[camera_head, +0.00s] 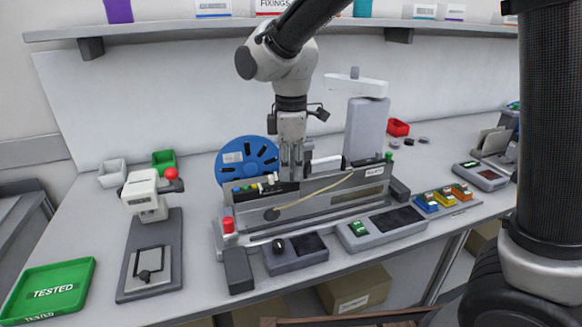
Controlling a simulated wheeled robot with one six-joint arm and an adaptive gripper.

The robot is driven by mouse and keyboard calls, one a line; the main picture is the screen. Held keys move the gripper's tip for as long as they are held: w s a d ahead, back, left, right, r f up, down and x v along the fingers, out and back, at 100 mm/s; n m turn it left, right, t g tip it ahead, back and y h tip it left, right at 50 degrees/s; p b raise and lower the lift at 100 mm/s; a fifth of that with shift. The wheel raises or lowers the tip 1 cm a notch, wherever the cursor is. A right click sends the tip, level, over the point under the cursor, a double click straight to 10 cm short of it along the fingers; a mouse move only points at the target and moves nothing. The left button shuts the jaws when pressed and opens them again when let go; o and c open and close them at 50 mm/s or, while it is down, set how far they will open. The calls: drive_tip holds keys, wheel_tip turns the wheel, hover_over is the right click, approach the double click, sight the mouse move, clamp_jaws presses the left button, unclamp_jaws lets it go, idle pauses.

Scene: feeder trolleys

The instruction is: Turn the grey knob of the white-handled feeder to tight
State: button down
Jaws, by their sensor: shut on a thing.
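My gripper (292,176) points straight down over the middle of the feeder fixture (320,208). Its fingers are shut at the top of the fixture, where they close on the grey knob, which they largely hide. The knob's turn angle cannot be made out. A white handle (326,160) lies just right of the fingers and marks the white-handled feeder. A black-handled part (362,161) lies further right along the top.
A blue reel (247,160) stands close behind and left of my gripper. A grey column with a white arm (366,125) stands behind right. A red button (228,225) is at the fixture's left end. A white press (146,192) and green TESTED tray (50,290) are left.

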sight(291, 171)
drive_tip(key=c, duration=1.3)
unclamp_jaws()
drive_tip(key=shift+c, duration=0.2)
wheel_tip(291, 171, up, 12)
